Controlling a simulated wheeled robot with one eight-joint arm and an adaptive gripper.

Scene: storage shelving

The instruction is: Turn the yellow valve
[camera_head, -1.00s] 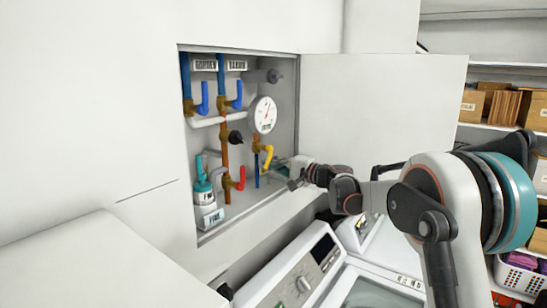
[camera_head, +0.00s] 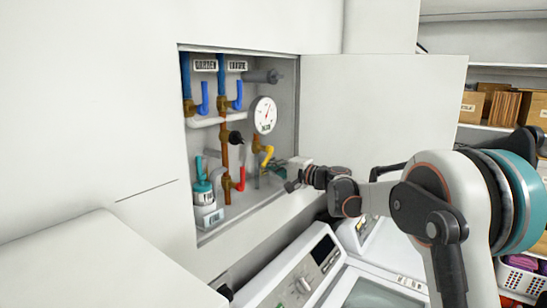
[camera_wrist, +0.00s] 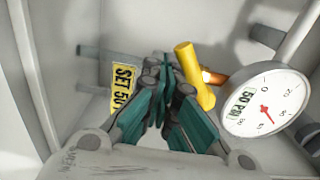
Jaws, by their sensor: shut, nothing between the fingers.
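The yellow valve (camera_head: 268,152) is on the pipework in the lower right of the open wall box, just below the round gauge. In the wrist view its yellow handle (camera_wrist: 195,75) is a tilted bar just right of my fingertips. My gripper (camera_head: 279,168) reaches into the box from the right, beside the yellow valve. In the wrist view the teal fingers of my gripper (camera_wrist: 166,68) come together at the tips, with nothing between them. I cannot tell whether a finger touches the handle.
A white gauge (camera_wrist: 265,105) sits right of the handle. A yellow "SET 50" label (camera_wrist: 123,88) is left of my fingers. Blue handles (camera_head: 237,96) and a red handle (camera_head: 240,179) share the box. The open box door (camera_head: 385,105) is at right; washing machines (camera_head: 310,270) stand below.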

